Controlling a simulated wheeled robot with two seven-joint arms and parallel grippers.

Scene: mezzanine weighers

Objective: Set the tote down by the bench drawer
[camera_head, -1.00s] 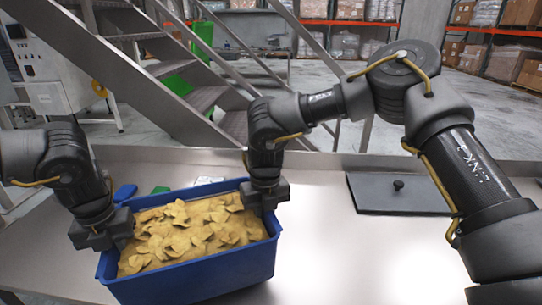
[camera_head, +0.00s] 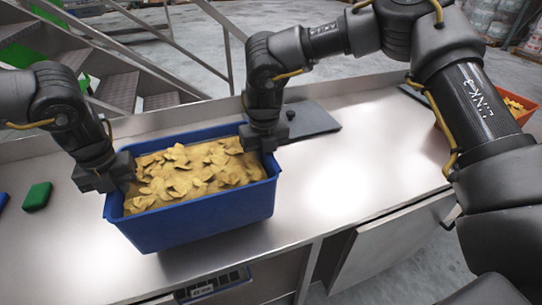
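The blue tote (camera_head: 205,222), filled with yellow chip-like pieces (camera_head: 190,172), is upright between my two grippers near the front of the steel bench (camera_head: 345,175). My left gripper (camera_head: 122,170) is shut on the tote's left end wall. My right gripper (camera_head: 264,140) is shut on its right end wall. I cannot tell whether the tote's bottom touches the bench. A pale front panel (camera_head: 390,242), perhaps the bench drawer, shows below the bench edge, right of the tote.
A dark lid with a knob (camera_head: 312,122) lies behind the tote. A green block (camera_head: 37,196) lies to the left. A red-orange container (camera_head: 522,108) with yellow pieces stands at far right. A display (camera_head: 214,285) sits below the front edge. Bench right of the tote is clear.

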